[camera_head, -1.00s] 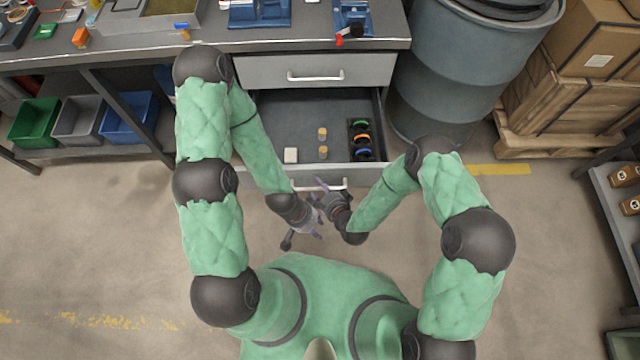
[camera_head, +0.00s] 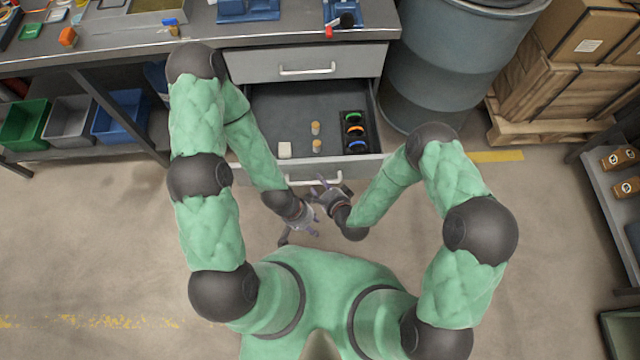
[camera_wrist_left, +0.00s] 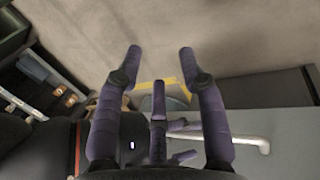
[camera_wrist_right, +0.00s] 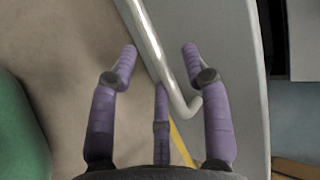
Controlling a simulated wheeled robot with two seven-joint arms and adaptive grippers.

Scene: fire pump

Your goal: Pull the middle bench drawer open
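The middle drawer (camera_head: 256,113) is pulled well out from the bench, so its inside shows. Its front carries a pale bar handle (camera_head: 301,182), also seen in the right wrist view (camera_wrist_right: 150,45). My right gripper (camera_head: 328,189) is at the handle's right part; in the right wrist view its fingers (camera_wrist_right: 159,50) are spread, with the bar passing between or just beyond them. Contact cannot be told. My left gripper (camera_head: 309,221) is lower, beside the right one, in front of the drawer. Its fingers (camera_wrist_left: 161,52) are spread and empty, with the handle (camera_wrist_left: 235,139) off to their right.
The drawer holds a white block (camera_head: 285,150), two small yellowish cylinders (camera_head: 316,128) and a black tray (camera_head: 355,143) of coloured rings. The top drawer (camera_head: 250,66) is shut. A blue-grey barrel (camera_head: 440,70) stands close on the right. Floor around my base is mostly clear.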

